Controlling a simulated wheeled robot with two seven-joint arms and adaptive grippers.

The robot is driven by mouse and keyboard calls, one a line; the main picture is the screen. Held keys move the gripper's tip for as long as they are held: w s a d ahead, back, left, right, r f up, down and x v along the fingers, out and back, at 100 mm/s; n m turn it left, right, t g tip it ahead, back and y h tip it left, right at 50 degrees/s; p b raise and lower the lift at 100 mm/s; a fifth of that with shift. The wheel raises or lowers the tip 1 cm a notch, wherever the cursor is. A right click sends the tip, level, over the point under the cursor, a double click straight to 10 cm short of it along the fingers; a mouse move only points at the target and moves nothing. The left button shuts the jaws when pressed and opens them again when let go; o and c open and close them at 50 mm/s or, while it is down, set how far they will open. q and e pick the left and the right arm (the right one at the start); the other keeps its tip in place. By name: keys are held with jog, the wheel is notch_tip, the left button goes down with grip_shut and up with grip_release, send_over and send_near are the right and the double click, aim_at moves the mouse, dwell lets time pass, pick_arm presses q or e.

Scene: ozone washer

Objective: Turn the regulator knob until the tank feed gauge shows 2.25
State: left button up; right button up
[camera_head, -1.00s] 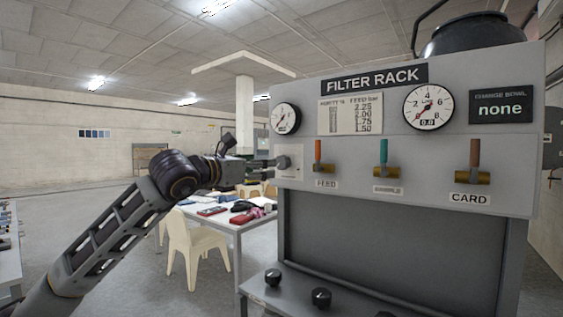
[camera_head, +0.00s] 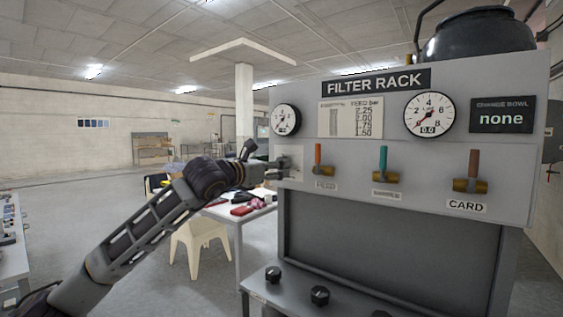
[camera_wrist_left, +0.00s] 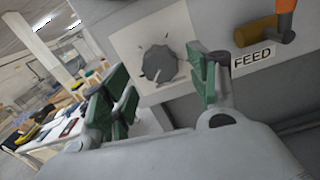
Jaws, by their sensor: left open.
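The regulator knob (camera_wrist_left: 158,65) is a dark grey ridged dial on a pale plate, seen in the left wrist view between and beyond my open fingers. My left gripper (camera_wrist_left: 160,88) has green finger pads spread apart, apart from the knob as far as I can tell. In the head view my left gripper (camera_head: 280,168) is at the panel's left edge and largely covers the knob. The small left gauge (camera_head: 286,119) has a red needle; its reading is too small to tell. The card (camera_head: 351,118) lists feed values 2.25, 2.00, 1.75 and 1.50. My right gripper is not in view.
The FILTER RACK panel (camera_head: 470,150) carries an orange FEED lever (camera_head: 318,155), a teal lever (camera_head: 382,160) and a brown CARD lever (camera_head: 473,166). The large LINE gauge (camera_head: 429,114) reads 0.0. Black knobs (camera_head: 320,296) sit on the lower shelf. A table and chair stand behind my left arm.

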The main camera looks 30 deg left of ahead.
pick_arm(q)
jog(key=shift+w+d+p, duration=0.2)
jog(key=shift+w+p, duration=0.7)
jog(key=shift+w, duration=1.1)
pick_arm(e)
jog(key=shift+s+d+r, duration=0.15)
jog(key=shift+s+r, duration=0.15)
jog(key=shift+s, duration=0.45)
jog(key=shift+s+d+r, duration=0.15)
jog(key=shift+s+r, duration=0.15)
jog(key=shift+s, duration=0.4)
pick_arm(q)
jog(key=c, duration=1)
